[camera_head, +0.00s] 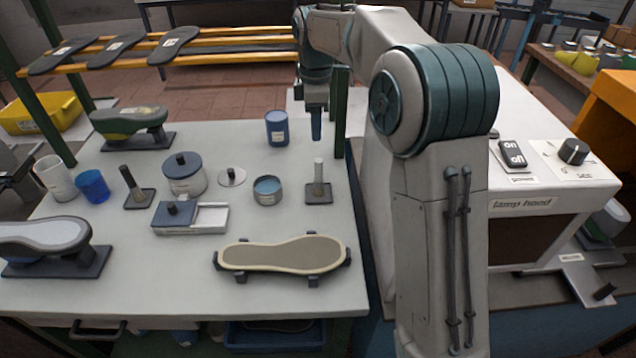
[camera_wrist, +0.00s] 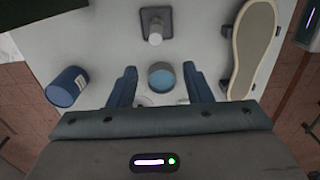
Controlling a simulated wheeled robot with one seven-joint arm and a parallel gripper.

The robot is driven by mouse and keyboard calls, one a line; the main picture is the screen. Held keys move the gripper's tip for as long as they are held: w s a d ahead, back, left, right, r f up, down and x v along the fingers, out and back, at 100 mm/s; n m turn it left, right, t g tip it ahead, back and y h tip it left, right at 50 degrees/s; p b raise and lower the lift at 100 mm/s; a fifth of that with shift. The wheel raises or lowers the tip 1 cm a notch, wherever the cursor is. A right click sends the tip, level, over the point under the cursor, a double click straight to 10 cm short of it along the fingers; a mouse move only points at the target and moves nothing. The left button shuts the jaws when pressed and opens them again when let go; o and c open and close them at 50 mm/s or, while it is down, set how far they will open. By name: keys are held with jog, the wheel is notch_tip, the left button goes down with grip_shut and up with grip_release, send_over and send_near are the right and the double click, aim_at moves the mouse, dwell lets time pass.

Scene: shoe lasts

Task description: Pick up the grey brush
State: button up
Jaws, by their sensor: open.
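A grey upright cylinder on a dark square base (camera_head: 318,182), likely the grey brush, stands on the white table right of the blue-topped pot; its bristles cannot be made out. It also shows in the wrist view (camera_wrist: 155,38), at the top middle, beyond my fingertips. A similar dark upright piece on a dark base (camera_head: 132,185) stands farther left. My gripper (camera_wrist: 162,74) is open and empty, pointing down above the table. In the head view my gripper (camera_head: 316,122) is at the table's back right, above and behind the grey piece, and apart from it.
A sole on a clamp stand (camera_head: 283,255) lies in front. A green post (camera_head: 339,115) rises at the table's right edge, close to my arm.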

aim_at(318, 170)
jog(key=shift+w+f+b, duration=0.3)
jog(key=shift+f+b, duration=0.05)
jog(key=shift+f, duration=0.55)
notch_tip(318, 170, down, 8)
jog(key=shift+r, duration=0.15)
jog(key=f, duration=0.3)
jog(key=f+p, duration=0.1)
jog(key=f, duration=0.1)
jog(key=shift+d+f, duration=0.3)
grip_shut()
